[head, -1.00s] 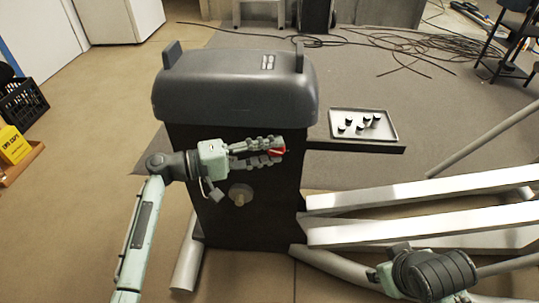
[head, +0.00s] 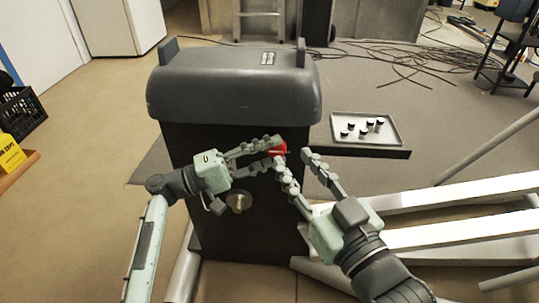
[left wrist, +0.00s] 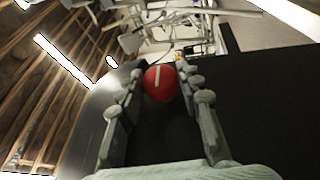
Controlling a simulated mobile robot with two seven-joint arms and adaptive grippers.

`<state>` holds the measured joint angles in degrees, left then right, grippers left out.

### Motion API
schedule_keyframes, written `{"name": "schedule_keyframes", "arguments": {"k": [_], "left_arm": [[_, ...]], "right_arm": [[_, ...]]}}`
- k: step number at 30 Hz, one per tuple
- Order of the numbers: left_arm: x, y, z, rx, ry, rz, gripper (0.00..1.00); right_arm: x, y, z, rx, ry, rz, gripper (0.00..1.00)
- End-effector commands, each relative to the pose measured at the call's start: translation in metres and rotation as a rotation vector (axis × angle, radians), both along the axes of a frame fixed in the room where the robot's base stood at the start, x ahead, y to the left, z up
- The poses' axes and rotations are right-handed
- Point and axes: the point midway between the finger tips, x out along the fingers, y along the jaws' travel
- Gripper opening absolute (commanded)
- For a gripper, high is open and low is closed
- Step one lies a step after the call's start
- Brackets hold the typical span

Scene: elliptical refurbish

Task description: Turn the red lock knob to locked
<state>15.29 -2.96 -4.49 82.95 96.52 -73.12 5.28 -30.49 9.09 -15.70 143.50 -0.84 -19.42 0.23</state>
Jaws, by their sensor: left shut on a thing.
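The red lock knob (head: 279,149) sits on the front of the dark machine housing (head: 185,140), near its right side. In the left wrist view the knob (left wrist: 160,83) is round and red with a white line running nearly up and down. My left gripper (head: 278,150) is shut on the knob, with one finger on each side of it in the left wrist view (left wrist: 157,85). My right gripper (head: 293,154) is open, its fingers spread just right of the knob. I cannot tell whether a right finger touches it.
A round pale fitting (head: 239,200) is on the housing below the left gripper. A tray (head: 392,140) with several small dark pieces lies on a shelf (head: 400,151) at the right. White rails (head: 455,190) extend right. Cables lie on the floor behind.

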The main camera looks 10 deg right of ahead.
Motion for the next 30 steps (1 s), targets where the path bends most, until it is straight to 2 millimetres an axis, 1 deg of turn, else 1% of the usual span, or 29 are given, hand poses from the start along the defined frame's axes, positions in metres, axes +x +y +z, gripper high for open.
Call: {"name": "schedule_keyframes", "arguments": {"k": [6, 15, 16, 21, 30], "left_arm": [[0.0, -0.0003, 0.001, -0.011, 0.001, -0.001, 0.06], [-0.0001, -0.0004, 0.0012, -0.012, 0.002, -0.001, 0.06], [-0.0001, -0.0004, 0.0012, -0.012, 0.002, -0.001, 0.36], [-0.0001, -0.0004, 0.0009, -0.011, 0.002, -0.001, 0.56], [-0.0003, 0.0012, -0.0002, -0.009, 0.003, 0.0, 0.56]], "right_arm": [[-0.0014, 0.0033, 0.0094, 0.02, -0.041, 0.007, 0.34], [-0.0015, 0.0033, 0.0098, 0.02, -0.042, 0.007, 0.34], [-0.0015, 0.0033, 0.0098, 0.02, -0.042, 0.007, 0.34], [-0.0015, 0.0032, 0.0099, 0.02, -0.042, 0.007, 0.34], [-0.0014, 0.0032, 0.0087, 0.02, -0.039, 0.006, 0.34]]}}
